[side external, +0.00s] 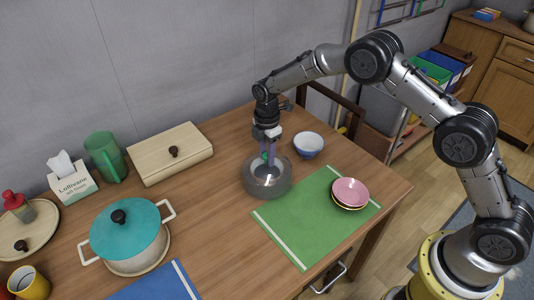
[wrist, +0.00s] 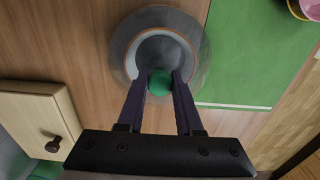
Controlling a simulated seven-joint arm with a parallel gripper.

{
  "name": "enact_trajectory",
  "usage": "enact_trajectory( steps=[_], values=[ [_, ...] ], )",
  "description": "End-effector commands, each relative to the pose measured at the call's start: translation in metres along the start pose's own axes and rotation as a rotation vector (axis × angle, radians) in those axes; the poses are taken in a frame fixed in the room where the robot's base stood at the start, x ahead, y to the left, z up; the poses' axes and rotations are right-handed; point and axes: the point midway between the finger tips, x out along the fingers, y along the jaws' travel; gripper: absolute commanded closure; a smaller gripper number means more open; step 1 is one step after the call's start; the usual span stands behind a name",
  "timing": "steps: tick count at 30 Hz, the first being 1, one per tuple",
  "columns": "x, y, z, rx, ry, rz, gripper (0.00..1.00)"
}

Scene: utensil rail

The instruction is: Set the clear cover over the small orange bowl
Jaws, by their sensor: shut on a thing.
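The clear cover (side external: 267,180) is a see-through grey dome low over the wooden table, left of the green mat. In the wrist view the cover (wrist: 196,62) is round, with a green knob (wrist: 160,82) on top. My gripper (side external: 266,155) points down and is shut on that knob; its dark fingers (wrist: 160,84) flank the knob in the wrist view. A round shape with a pale, brownish rim shows through the cover. I cannot tell whether it is the small orange bowl, and no plainly orange bowl shows elsewhere. Whether the cover touches the table is unclear.
A white and blue bowl (side external: 309,145) stands close behind the cover. A pink bowl (side external: 350,191) sits on a yellow one on the green mat (side external: 300,226).

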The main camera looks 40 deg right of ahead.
Motion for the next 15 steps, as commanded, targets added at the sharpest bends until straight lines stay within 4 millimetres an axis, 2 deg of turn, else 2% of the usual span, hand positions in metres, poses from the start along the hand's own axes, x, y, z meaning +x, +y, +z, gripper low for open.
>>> enact_trajectory(
  steps=[6, 7, 12, 15],
  values=[
    [0.0012, 0.0002, 0.0000, 0.000, 0.000, 0.000, 1.00],
    [0.0011, 0.0002, 0.0000, 0.000, 0.000, 0.000, 0.60],
    [0.0011, 0.0001, 0.0000, 0.000, 0.000, 0.000, 0.31],
    [0.0010, 0.0001, 0.0000, 0.000, 0.000, 0.000, 0.31]
  ],
)
